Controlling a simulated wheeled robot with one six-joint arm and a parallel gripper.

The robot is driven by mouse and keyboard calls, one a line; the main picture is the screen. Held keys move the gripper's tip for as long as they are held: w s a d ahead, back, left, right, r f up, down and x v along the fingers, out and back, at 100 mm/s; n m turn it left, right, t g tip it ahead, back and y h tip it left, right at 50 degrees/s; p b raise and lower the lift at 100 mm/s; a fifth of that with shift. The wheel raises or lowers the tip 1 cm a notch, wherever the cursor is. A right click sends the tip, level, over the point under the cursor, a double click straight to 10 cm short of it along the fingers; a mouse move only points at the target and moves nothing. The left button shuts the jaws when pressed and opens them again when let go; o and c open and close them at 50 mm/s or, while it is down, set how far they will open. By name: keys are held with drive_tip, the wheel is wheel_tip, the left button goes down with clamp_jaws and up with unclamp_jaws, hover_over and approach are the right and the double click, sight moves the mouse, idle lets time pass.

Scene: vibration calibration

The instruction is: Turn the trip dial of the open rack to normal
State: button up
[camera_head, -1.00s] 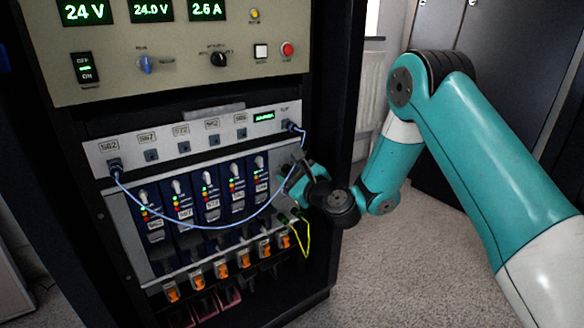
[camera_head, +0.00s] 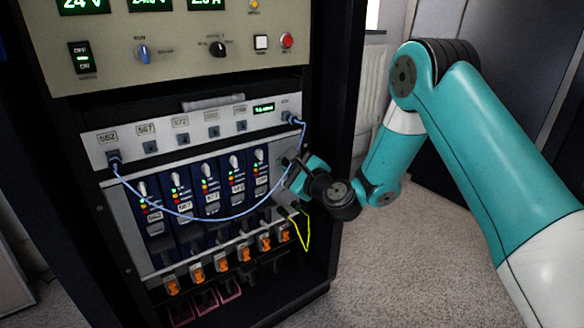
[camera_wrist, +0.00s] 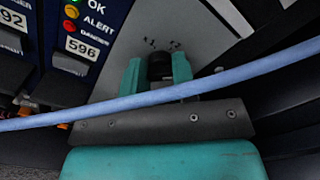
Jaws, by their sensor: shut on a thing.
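The trip dial (camera_wrist: 160,66) is a small black knob on the grey panel at the right end of the open rack (camera_head: 118,232). Two small marks above it are too blurred to read surely. My gripper (camera_wrist: 157,74) has its two teal fingers on either side of the knob, shut on it. In the head view my gripper (camera_head: 294,181) is at the right end of the module row and hides the dial. Which mark the dial points to cannot be told.
A blue cable (camera_head: 213,225) hangs across the modules and crosses in front of my gripper in the wrist view (camera_wrist: 205,86). A yellow cable (camera_head: 308,232) loops below my gripper. Module 596 (camera_wrist: 80,46) is just left of the dial. Orange switches (camera_head: 222,266) line the bottom.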

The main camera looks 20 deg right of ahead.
drive_tip(key=n+b, duration=0.2)
drive_tip(key=n, duration=0.3)
drive_tip(key=shift+f, duration=0.15)
drive_tip(key=n+b, duration=0.2)
drive_tip(key=n, duration=0.3)
drive_tip(key=n+b, duration=0.3)
drive_tip(key=n, duration=0.2)
drive_tip(key=shift+f+b, duration=0.15)
drive_tip(key=shift+b, duration=0.15)
drive_tip(key=n+b, duration=0.2)
drive_tip(key=n, duration=0.2)
drive_tip(key=shift+n+b, duration=0.3)
drive_tip(key=shift+b, duration=0.05)
drive_tip(key=o, duration=0.9)
